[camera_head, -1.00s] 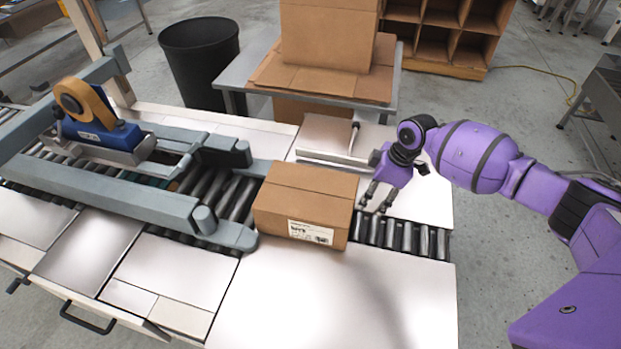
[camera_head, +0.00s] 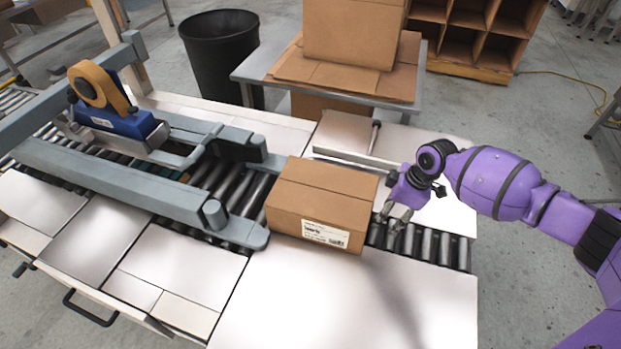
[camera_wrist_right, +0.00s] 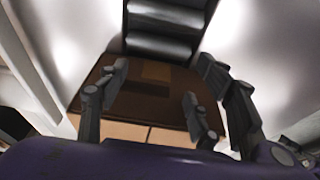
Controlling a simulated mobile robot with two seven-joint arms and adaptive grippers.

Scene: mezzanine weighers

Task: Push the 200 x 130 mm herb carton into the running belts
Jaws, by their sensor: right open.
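The closed brown herb carton (camera_head: 318,203) sits on the rollers, with a white label on its near side. Its left end is close to the mouth of the grey taping machine (camera_head: 120,180), between the ends of the two side rails. The belts are hard to make out there. My right gripper (camera_head: 392,216) is open beside the carton's right end, fingers pointing down; I cannot tell if they touch it. In the right wrist view, the open fingers (camera_wrist_right: 155,100) frame a shaded brown carton face (camera_wrist_right: 148,100). My left gripper is not in view.
A blue tape head with a tape roll (camera_head: 98,85) stands over the machine. Bare rollers (camera_head: 430,245) lie right of the carton. Flat metal plates (camera_head: 350,300) flank the line. Behind are a black bin (camera_head: 220,60) and a table with a large carton (camera_head: 352,32).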

